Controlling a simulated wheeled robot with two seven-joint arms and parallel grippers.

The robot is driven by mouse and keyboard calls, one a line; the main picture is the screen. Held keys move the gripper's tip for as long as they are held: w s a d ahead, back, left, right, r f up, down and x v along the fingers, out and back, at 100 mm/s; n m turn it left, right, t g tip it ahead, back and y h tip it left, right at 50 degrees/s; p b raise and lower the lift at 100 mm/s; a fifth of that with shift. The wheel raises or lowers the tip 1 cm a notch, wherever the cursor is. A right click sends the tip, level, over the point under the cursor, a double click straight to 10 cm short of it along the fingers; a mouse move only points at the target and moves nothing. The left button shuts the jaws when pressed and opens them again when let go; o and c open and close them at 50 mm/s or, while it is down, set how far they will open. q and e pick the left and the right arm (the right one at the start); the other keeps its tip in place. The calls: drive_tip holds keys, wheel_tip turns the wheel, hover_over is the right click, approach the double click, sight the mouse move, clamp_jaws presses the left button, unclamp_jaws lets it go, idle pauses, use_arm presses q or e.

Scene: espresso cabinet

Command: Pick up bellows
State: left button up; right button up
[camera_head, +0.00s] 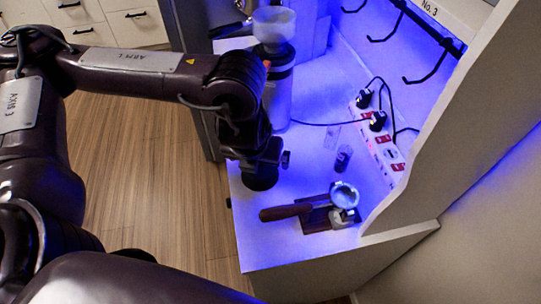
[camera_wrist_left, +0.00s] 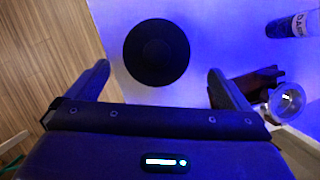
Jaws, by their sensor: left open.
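The bellows, a round black object, appears in the left wrist view (camera_wrist_left: 157,50) as a dark disc on the white counter. In the head view its dark base (camera_head: 261,181) shows just under my left gripper (camera_head: 262,158), which hides part of it. In the left wrist view the two fingers of my left gripper (camera_wrist_left: 159,70) are spread apart, one on each side of the disc's near edge. The gripper is open and empty. Whether the fingers touch the bellows cannot be told. My right gripper is not in view.
A portafilter with a wooden handle (camera_head: 286,212) rests on a dark stand at the counter's front. A small dark jar (camera_head: 343,158) and a power strip (camera_head: 378,138) lie to the right. A grinder (camera_head: 275,30) stands behind. The counter edge is close left of the bellows.

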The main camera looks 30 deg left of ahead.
use_arm(q)
drive_tip(key=shift+w+a+f+b, duration=0.1)
drive_tip(key=shift+a+f+b, duration=0.1)
drive_tip(key=shift+f+b, duration=0.4)
drive_tip(key=shift+a+f, duration=0.1)
drive_tip(key=shift+f, duration=0.65)
drive_tip(key=shift+p+x, duration=0.4)
drive_tip(key=shift+x, duration=0.8)
drive_tip(key=shift+w+a+f, duration=0.15)
drive_tip(key=shift+w+f, duration=0.4)
drive_tip(key=shift+f, duration=0.35)
drive_tip(key=c, duration=1)
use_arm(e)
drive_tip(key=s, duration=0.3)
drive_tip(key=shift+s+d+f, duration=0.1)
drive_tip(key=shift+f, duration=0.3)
